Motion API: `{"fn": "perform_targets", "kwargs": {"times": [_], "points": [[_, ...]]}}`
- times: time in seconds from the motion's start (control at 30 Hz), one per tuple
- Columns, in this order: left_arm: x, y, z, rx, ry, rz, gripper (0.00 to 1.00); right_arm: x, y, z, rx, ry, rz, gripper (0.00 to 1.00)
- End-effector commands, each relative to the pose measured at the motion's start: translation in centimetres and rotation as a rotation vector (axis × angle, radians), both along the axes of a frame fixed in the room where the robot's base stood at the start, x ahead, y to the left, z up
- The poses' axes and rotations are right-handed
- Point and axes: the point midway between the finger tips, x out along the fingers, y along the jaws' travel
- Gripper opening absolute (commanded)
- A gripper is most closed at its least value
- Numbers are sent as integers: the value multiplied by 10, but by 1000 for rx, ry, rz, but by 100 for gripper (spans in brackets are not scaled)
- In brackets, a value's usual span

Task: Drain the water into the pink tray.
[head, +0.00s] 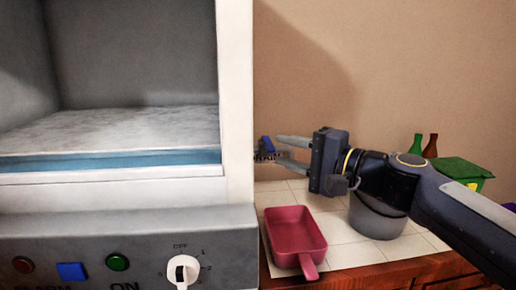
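The pink tray (295,229) sits on the tiled counter, right of the white appliance, with its handle toward the front. Water shows as a blue band (110,159) along the front of the appliance's open compartment. A small blue drain handle (267,144), with dark "DRAIN" lettering below it, is on the appliance's right side. My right gripper (278,152) is above the tray, its two fingers apart and pointing left at the drain handle. The fingertips are close to the handle; I cannot tell whether they touch it. My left gripper is not in view.
The appliance front panel (130,245) has buttons and a white dial (183,270). A grey pot (378,217) stands right of the tray, partly hidden by my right arm. Green (416,146) and red (430,147) bottles and a green box (461,170) stand behind.

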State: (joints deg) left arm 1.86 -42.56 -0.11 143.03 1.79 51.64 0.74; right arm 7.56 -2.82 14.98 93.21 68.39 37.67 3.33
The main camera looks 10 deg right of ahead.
Motion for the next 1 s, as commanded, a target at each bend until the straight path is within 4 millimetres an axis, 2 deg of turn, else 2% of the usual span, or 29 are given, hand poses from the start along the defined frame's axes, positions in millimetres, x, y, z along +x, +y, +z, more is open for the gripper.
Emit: {"fn": "perform_targets", "kwargs": {"times": [0.2, 0.33, 0.73, 1.0], "points": [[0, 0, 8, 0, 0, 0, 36, 26, 27, 1, -1, 4, 5, 31], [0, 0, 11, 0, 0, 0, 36, 37, 38, 1, -1, 1, 3, 31], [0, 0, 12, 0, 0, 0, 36, 44, 45, 0, -4, -1, 0, 31], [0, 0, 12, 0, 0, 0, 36, 44, 45, 0, -3, 0, 1, 0]]}}
